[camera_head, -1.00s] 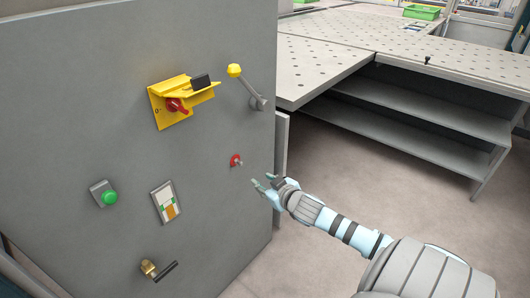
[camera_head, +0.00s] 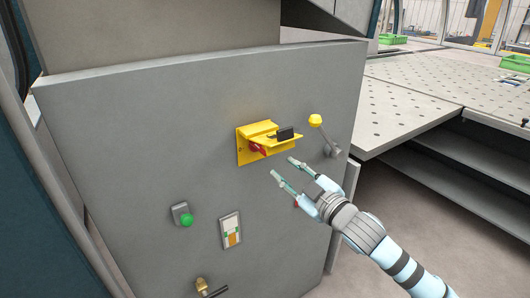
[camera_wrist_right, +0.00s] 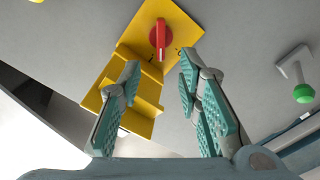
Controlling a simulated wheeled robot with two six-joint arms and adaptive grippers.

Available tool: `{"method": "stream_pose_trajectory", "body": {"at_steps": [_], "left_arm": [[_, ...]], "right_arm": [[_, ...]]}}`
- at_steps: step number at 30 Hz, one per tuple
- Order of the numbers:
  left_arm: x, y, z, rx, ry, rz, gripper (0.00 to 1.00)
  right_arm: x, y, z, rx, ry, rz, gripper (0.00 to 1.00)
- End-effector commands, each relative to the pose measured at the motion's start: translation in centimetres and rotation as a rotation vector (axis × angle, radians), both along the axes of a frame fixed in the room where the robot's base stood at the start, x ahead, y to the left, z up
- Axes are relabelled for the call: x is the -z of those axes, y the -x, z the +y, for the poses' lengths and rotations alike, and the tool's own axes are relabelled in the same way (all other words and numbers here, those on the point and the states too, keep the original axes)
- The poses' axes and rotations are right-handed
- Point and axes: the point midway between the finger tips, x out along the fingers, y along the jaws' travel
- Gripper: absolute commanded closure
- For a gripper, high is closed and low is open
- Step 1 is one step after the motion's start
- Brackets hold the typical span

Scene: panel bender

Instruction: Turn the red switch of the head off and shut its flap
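The red switch (camera_wrist_right: 158,36) is on a yellow plate on the grey cabinet front. In the head view the switch (camera_head: 257,148) shows small beneath the yellow flap (camera_head: 272,137), which stands out from the plate with a black block on it. In the right wrist view the flap (camera_wrist_right: 147,92) lies partly behind the left finger. My right gripper (camera_head: 283,168) is open and empty, just below and right of the flap. In the wrist view its fingers (camera_wrist_right: 157,100) are spread wide, with the switch beyond them, between their tips. My left gripper is not in view.
A yellow-knobbed lever (camera_head: 316,121) stands out right of the flap. A green button (camera_head: 187,219), a small panel (camera_head: 230,230) and a brass lock-like fitting (camera_head: 203,287) are lower on the cabinet (camera_head: 130,150). A perforated table (camera_head: 400,115) is at the right.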

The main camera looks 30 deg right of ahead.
Motion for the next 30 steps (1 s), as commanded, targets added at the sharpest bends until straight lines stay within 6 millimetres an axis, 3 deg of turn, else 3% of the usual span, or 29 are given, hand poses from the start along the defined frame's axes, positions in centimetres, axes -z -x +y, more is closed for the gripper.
{"method": "stream_pose_trajectory", "body": {"at_steps": [6,12,23,29,30], "left_arm": [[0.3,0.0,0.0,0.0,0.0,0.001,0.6],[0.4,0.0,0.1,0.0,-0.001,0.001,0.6],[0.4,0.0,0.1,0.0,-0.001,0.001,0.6],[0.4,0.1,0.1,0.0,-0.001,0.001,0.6],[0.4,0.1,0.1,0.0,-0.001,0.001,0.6]], "right_arm": [[0.0,-6.7,0.6,0.002,-0.012,0.0,0.68],[0.1,-10.1,1.0,0.0,-0.005,0.003,0.68],[0.1,-10.9,1.1,0.0,0.0,0.004,0.68],[0.1,-10.9,1.1,0.0,0.0,0.004,0.99],[0.1,-10.9,1.1,0.0,0.0,0.004,1.0]]}}
